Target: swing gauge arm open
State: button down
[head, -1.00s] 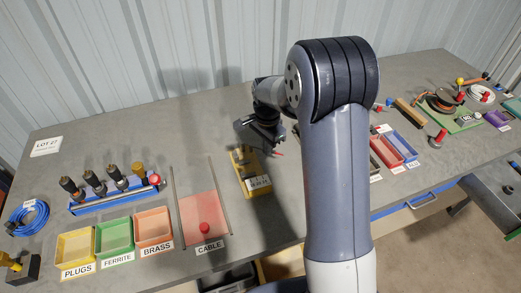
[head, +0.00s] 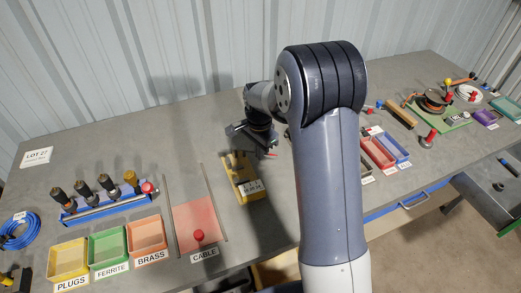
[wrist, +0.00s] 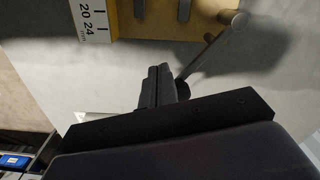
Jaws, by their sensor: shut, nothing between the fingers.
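The yellow gauge (head: 238,184) lies on the grey bench, left of my arm in the head view. In the wrist view its yellow edge (wrist: 150,22) and a white scale marked 20, 24 mm (wrist: 91,18) show at the top. A thin rod (wrist: 204,53) slants from a wooden peg (wrist: 229,17) down to a dark end close to my fingers; it looks like the gauge arm. My gripper (wrist: 160,86) is shut and empty, beside that dark end. I cannot tell whether they touch. In the head view my gripper (head: 262,146) is just beyond the gauge.
The red CABLE mat (head: 196,217) with a red knob lies left of the gauge. Trays for brass (head: 147,235), ferrite (head: 108,249) and plugs (head: 69,260) stand further left. Red and blue trays (head: 385,150) are right of my arm. Bare bench lies behind the gauge.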

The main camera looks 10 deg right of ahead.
notch_tip(320, 180, up, 6)
jog(key=p, duration=0.4)
jog(key=shift+s, duration=0.15)
dwell(0.4)
